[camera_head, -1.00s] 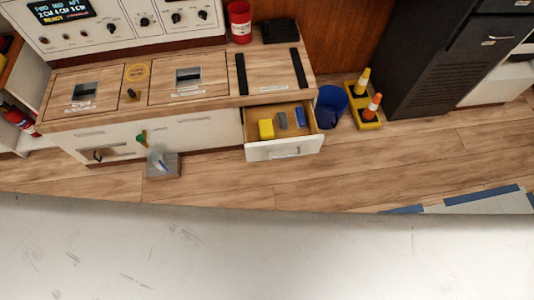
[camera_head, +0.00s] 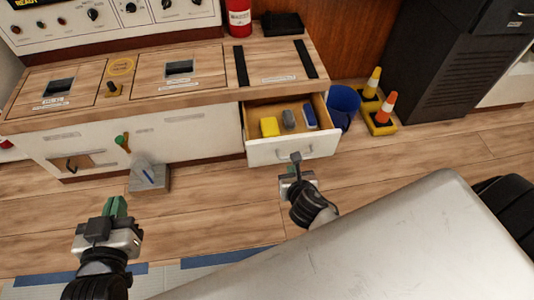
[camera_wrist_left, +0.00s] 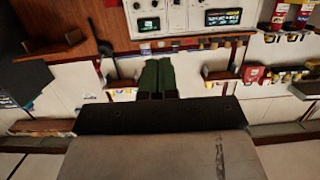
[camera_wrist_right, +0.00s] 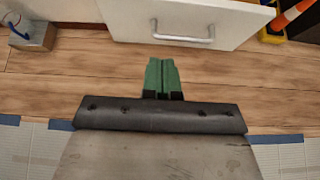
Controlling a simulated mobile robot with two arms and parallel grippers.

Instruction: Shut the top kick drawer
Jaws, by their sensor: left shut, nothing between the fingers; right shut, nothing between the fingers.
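The top kick drawer (camera_head: 262,152) stands pulled open at the right end of the wooden-topped console, below its top. It holds a yellow block, a grey block and a blue item. Its white front has a metal handle, which also shows in the right wrist view (camera_wrist_right: 183,36). My right gripper (camera_head: 290,172) is shut and empty, just in front of the drawer front and apart from it; its green fingertips (camera_wrist_right: 162,75) point at the handle in the right wrist view. My left gripper (camera_head: 115,208) is shut and empty, over the floor at lower left.
A blue bin (camera_head: 343,102) stands right of the drawer, and orange and yellow cones (camera_head: 383,110) stand beyond it. A grey box (camera_head: 150,178) sits on the floor left of the drawer. A dark cabinet (camera_head: 430,70) is at right. Floor before the drawer is clear.

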